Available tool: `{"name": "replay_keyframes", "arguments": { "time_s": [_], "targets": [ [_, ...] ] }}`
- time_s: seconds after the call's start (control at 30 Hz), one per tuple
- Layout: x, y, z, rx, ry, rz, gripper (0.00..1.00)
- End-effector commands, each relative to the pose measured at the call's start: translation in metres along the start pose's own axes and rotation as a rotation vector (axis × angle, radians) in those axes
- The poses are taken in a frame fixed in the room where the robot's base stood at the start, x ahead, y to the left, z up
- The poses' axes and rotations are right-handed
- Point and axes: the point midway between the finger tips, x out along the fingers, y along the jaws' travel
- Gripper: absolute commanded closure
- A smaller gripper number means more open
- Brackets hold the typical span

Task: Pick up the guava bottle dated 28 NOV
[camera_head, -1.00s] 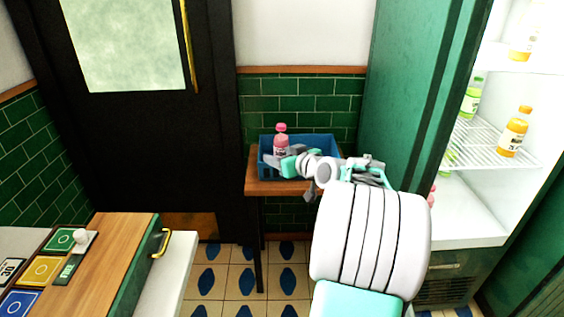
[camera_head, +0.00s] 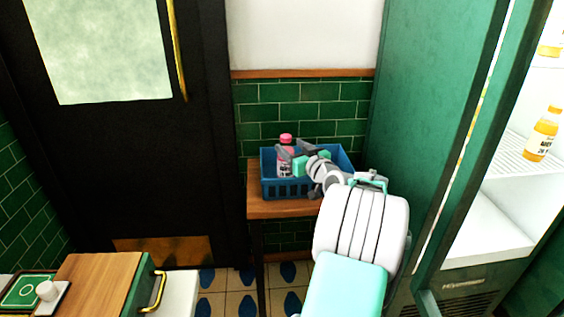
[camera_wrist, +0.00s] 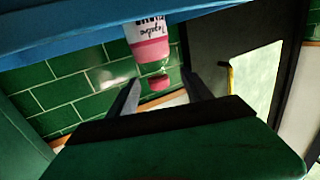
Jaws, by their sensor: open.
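A pink bottle (camera_head: 285,142) with a pink cap and a white label stands upright in a blue crate (camera_head: 287,188) on a small wooden table. My gripper (camera_head: 294,152) is open at the right side of the bottle, and its near finger overlaps the bottle in this view. In the wrist view the same bottle (camera_wrist: 149,45) appears upside down, with its cap between the open fingers (camera_wrist: 160,80). The label print is too small and partly cut off, so I cannot read a date. I cannot tell whether a finger touches the bottle.
The crate's blue rim also crosses the top of the wrist view (camera_wrist: 60,35). A green fridge door (camera_head: 415,100) stands close on the right, with an orange bottle (camera_head: 542,135) on a shelf beyond it. A wood-topped counter (camera_head: 100,285) is at the lower left.

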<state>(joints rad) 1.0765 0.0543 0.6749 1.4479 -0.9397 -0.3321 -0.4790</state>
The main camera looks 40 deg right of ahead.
Motion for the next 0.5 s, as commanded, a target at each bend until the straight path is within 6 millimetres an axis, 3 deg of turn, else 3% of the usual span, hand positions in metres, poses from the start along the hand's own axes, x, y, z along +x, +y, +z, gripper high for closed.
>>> {"name": "replay_keyframes", "arguments": {
  "time_s": [0.23,0.5],
  "targets": [
    [0.041,0.003,0.001,0.000,0.000,0.003,0.42],
    [0.047,0.002,-0.001,0.001,0.000,0.002,0.42]
  ]
}}
